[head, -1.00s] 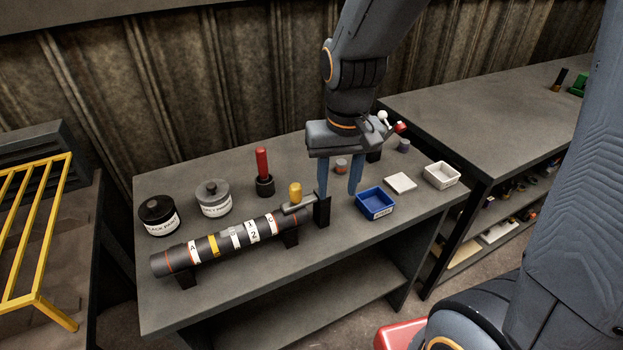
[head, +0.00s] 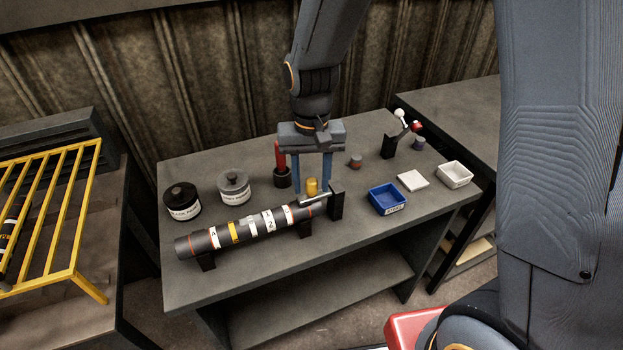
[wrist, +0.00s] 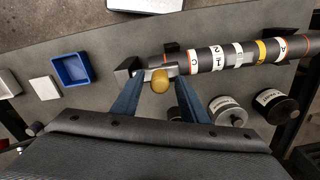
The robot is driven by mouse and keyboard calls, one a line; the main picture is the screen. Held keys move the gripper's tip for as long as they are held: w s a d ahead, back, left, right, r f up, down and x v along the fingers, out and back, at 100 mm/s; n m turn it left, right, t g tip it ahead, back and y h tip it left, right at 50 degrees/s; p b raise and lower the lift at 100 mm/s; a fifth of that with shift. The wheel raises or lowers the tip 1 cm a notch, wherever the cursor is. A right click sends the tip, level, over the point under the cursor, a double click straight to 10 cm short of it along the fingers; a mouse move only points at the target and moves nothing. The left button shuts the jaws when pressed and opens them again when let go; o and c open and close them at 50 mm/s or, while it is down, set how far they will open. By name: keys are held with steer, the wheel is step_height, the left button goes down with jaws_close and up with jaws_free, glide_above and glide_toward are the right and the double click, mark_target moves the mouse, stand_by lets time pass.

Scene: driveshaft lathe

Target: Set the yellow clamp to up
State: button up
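The yellow clamp's rounded yellow knob (head: 312,186) stands at the bench's front half, beside a black post (head: 336,201). Its grey arm (head: 314,199) lies about flat, reaching from the post toward the right end of the dark labelled shaft (head: 250,228). My gripper (head: 312,191) points down with its two blue fingers apart, one on each side of the knob. In the wrist view the knob (wrist: 160,82) shows between the fingertips (wrist: 161,82), with the shaft (wrist: 240,54) beyond to the right. I cannot tell whether a finger touches the knob.
A red-handled tool (head: 280,165) in a black holder stands just behind my left finger. Two paint cans (head: 234,187) (head: 182,202) stand behind the shaft. A blue bin (head: 386,199), white pad (head: 412,180), white bin (head: 455,174) and another lever clamp (head: 395,143) are to the right.

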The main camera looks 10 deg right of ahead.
steer(key=shift+f, duration=0.2)
steer(key=shift+c, duration=0.5)
jaws_close()
